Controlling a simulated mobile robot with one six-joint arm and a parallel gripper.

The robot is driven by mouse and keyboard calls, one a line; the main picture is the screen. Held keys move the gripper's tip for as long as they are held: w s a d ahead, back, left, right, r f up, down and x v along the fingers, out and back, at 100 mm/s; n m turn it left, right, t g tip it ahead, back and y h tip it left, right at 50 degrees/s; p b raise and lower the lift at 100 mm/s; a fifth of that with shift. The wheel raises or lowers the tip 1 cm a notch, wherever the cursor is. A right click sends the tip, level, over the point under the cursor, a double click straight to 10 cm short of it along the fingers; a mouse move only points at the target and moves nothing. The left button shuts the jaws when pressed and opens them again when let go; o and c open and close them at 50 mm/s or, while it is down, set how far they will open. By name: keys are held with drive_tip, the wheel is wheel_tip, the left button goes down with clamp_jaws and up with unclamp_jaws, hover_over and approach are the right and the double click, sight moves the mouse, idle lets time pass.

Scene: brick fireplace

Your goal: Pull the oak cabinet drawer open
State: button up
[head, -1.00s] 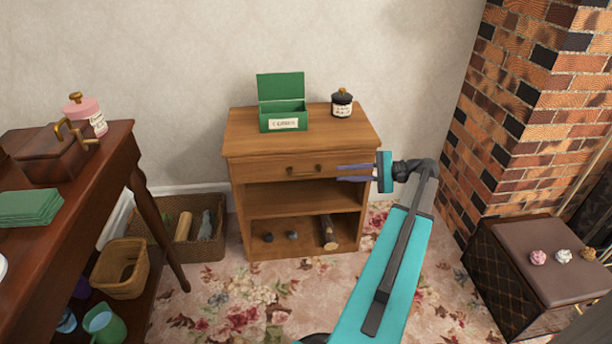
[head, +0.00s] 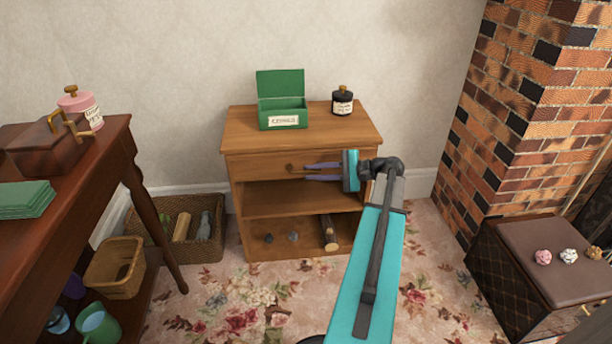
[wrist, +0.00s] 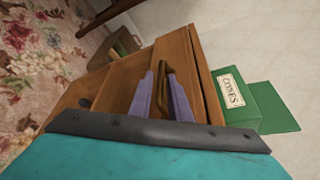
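The oak cabinet (head: 350,128) stands against the wall in the head view, its top drawer (head: 252,166) shut. The drawer has a brass handle (head: 290,168), partly hidden by my fingers. In the wrist view the handle (wrist: 163,72) shows between the two purple fingers. My gripper (head: 306,172) is in front of the drawer, coming from the right. Its fingers are apart, one above and one below the handle's level. In the wrist view my gripper (wrist: 160,80) has a finger on each side of the handle; I cannot tell whether they touch it.
A green labelled box (head: 283,115) with a raised lid and a dark jar (head: 342,101) stand on the cabinet top. A dark table (head: 100,160) is at the left, a brown ottoman (head: 550,260) at the right by the brick fireplace (head: 530,100). Flowered carpet lies open in front.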

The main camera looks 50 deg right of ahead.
drive_tip(key=shift+b+x, duration=0.3)
drive_tip(key=shift+x, duration=1.2)
drive_tip(key=shift+c, duration=0.4)
clamp_jaws()
drive_tip(key=shift+d, duration=0.15)
